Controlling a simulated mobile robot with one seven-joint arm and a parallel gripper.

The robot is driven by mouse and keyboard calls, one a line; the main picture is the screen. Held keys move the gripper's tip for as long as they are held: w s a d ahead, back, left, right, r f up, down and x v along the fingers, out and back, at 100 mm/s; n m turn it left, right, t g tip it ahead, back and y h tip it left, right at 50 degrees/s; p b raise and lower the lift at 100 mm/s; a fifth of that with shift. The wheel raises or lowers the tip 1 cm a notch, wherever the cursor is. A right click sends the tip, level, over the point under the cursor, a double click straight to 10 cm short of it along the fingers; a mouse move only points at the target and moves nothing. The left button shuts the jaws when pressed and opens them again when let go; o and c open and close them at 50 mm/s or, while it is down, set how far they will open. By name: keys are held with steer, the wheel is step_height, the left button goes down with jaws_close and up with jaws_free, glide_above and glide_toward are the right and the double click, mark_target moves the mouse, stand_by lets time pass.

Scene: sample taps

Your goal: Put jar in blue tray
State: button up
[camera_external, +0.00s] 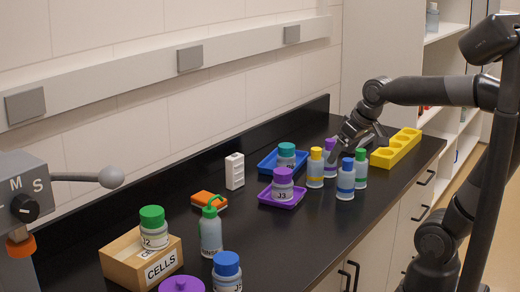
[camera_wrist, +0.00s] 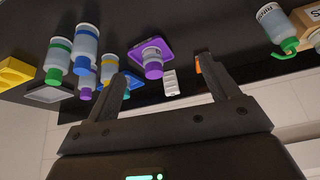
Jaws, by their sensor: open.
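The blue tray (camera_external: 266,164) lies near the back of the black counter and holds a teal-lidded jar (camera_external: 286,158). A purple-lidded jar marked J3 (camera_external: 282,189) stands in a purple tray (camera_external: 292,204) just in front; it also shows in the wrist view (camera_wrist: 153,68). A green-lidded jar marked J2 (camera_external: 153,236) stands on the CELLS box at front left. A blue-lidded jar (camera_external: 227,275) is cut off at the bottom edge. My gripper (camera_external: 352,141) is open and empty, above the counter behind the bottles. Its two fingers (camera_wrist: 163,66) are spread apart in the wrist view.
Yellow-, purple-, blue- and green-capped bottles (camera_external: 345,186) stand close together by my gripper. A yellow rack (camera_external: 397,149) is at the right. A white rack (camera_external: 234,171), an orange block (camera_external: 208,202) and a green-topped wash bottle (camera_external: 211,235) stand left of the trays. A purple lid (camera_external: 181,285) is in front.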

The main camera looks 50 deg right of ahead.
steer(key=s+a+f, duration=0.2)
steer(key=s+f, duration=0.1)
steer(key=s, duration=0.5)
steer(key=shift+a+f+n, duration=0.25)
steer(key=shift+f+n, duration=0.15)
